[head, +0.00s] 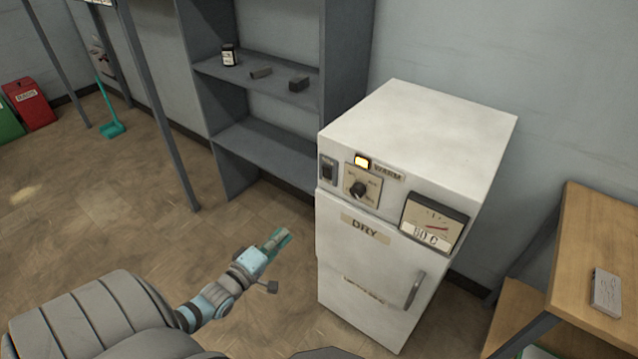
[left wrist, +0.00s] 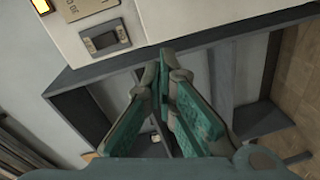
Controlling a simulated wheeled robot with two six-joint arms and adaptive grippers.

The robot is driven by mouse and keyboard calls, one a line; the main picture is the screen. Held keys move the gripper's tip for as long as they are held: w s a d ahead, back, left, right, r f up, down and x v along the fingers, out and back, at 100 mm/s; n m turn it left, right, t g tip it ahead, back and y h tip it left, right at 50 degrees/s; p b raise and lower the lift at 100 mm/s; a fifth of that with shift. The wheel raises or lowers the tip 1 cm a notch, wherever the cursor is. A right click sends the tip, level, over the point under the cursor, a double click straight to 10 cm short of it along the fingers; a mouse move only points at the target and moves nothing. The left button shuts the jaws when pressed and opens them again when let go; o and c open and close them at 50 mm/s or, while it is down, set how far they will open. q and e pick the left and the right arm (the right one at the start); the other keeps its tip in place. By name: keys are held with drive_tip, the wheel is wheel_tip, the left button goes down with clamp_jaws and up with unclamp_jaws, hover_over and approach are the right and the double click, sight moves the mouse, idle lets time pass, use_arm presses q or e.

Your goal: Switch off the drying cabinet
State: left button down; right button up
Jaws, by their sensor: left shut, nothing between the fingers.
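The white drying cabinet (head: 385,175) stands in the middle right of the head view. The switch also shows at the upper left of the left wrist view (left wrist: 104,38). My left gripper (head: 284,236) is shut and empty, to the left of the cabinet front and below the switch, apart from it. My right gripper is out of view.
A grey shelf unit (head: 262,137) holding a small jar (head: 228,55) and two small blocks stands behind, left of the cabinet. A wooden table (head: 600,245) is at the right. The floor left of the cabinet is clear.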

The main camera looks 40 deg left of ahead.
use_arm(q)
wheel_tip(320, 180, up, 8)
drive_tip(key=w+n+t+h, duration=0.1)
drive_tip(key=w+n+t, duration=0.1)
drive_tip(key=shift+d+f, duration=0.15)
drive_tip(key=shift+d, duration=0.15)
drive_tip(key=b, duration=0.5)
approach(326, 171)
drive_tip(key=w, duration=0.6)
drive_tip(key=shift+a, duration=0.15)
drive_tip(key=shift+w, duration=0.5)
